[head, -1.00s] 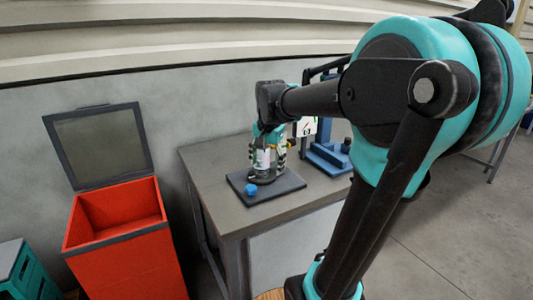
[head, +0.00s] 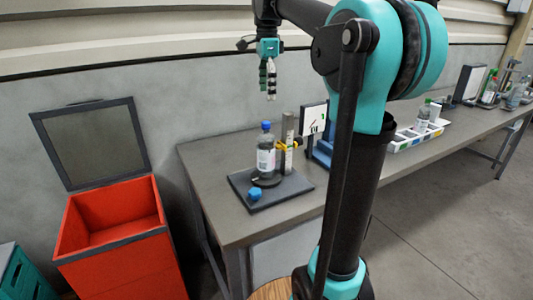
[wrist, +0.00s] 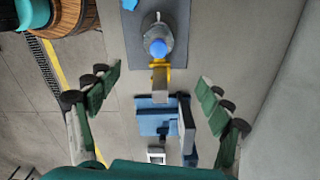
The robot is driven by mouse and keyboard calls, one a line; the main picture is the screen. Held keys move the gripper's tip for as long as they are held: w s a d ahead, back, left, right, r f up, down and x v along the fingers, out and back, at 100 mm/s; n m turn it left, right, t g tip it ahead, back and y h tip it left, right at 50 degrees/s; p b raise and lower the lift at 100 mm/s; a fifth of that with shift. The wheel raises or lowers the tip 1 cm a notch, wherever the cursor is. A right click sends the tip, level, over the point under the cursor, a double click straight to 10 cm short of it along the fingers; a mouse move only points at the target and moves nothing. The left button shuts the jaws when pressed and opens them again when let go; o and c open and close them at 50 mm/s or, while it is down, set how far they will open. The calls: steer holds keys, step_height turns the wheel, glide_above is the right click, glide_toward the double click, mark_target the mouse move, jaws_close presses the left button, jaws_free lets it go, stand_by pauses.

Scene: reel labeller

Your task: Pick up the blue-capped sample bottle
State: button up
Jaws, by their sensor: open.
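The blue-capped sample bottle (head: 265,158) stands upright on a dark base plate (head: 285,192) on the bench, with a white label on its side. In the wrist view the bottle (wrist: 158,46) shows from above, its blue cap near the top middle. My gripper (head: 270,94) hangs above the bench in the head view, fingers pointing down, clear of the bottle and higher than its cap. In the wrist view my gripper's green fingers (wrist: 160,85) are spread wide with nothing held between them.
A grey post with a yellow clamp (head: 287,143) stands just right of the bottle. A blue knob (head: 254,194) sits on the plate's front. A blue stand (head: 322,152) is behind to the right. An open red bin (head: 112,232) stands left of the bench (head: 215,205).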

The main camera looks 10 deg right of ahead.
mark_target(267, 122)
step_height(267, 122, down, 11)
steer(key=shift+f, duration=0.2)
steer(key=shift+s+a+f, duration=0.1)
steer(key=shift+f, duration=1.35)
steer(key=shift+s+a+f, duration=0.1)
steer(key=shift+f, duration=1.3)
steer(key=shift+c, duration=0.3)
jaws_close()
